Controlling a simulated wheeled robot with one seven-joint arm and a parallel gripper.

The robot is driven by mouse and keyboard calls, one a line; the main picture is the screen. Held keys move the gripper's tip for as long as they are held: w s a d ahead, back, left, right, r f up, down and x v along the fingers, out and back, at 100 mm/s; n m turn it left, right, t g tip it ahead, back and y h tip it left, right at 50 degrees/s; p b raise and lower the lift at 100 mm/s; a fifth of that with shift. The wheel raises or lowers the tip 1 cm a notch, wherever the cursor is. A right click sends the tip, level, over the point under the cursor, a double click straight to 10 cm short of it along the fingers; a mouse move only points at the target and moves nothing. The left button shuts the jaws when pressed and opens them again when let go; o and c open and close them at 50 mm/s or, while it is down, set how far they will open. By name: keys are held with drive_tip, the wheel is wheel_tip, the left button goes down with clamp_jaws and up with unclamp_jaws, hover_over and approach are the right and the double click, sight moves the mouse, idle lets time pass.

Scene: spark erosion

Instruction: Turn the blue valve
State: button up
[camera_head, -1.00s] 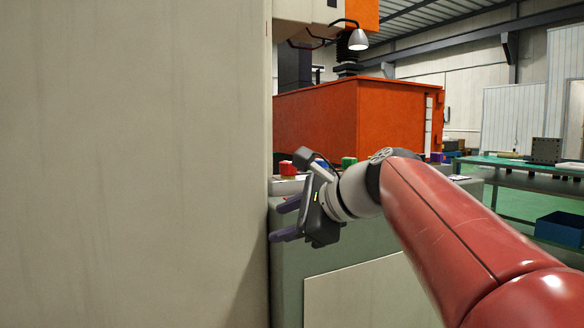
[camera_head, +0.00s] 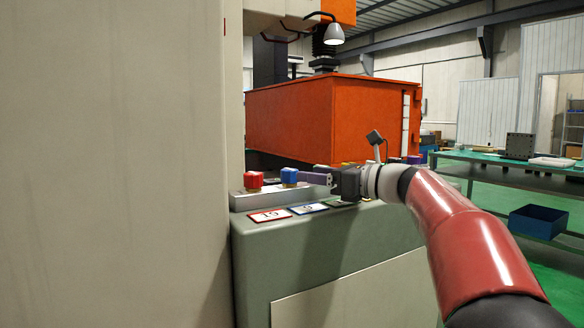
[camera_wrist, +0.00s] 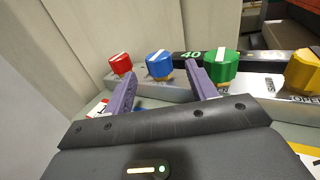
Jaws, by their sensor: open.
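The blue valve (camera_head: 289,177) is a small faceted knob with a white stripe on top, on a grey metal bar. In the wrist view the blue valve (camera_wrist: 159,66) appears between the two purple fingers, a little beyond their tips. My gripper (camera_head: 306,178) is open, level with the knob and close on its right in the head view. The wrist view shows my gripper's fingers (camera_wrist: 161,73) apart with nothing held. Whether a finger touches the blue valve I cannot tell.
A red valve (camera_head: 253,180) is left of the blue one; a yellow valve (camera_wrist: 302,72) is at the far right. Cards (camera_head: 269,215) lie in front of the bar. A tall beige cabinet wall (camera_head: 110,160) stands close on the left. An orange tank (camera_head: 330,120) is behind.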

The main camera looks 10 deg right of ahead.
sight(289, 170)
drive_tip(key=x, duration=0.7)
drive_tip(key=shift+a+f+p, duration=0.1)
drive_tip(key=shift+a+p, duration=0.1)
drive_tip(key=shift+p, duration=0.2)
drive_tip(key=shift+c, duration=0.4)
drive_tip(key=c, duration=0.9)
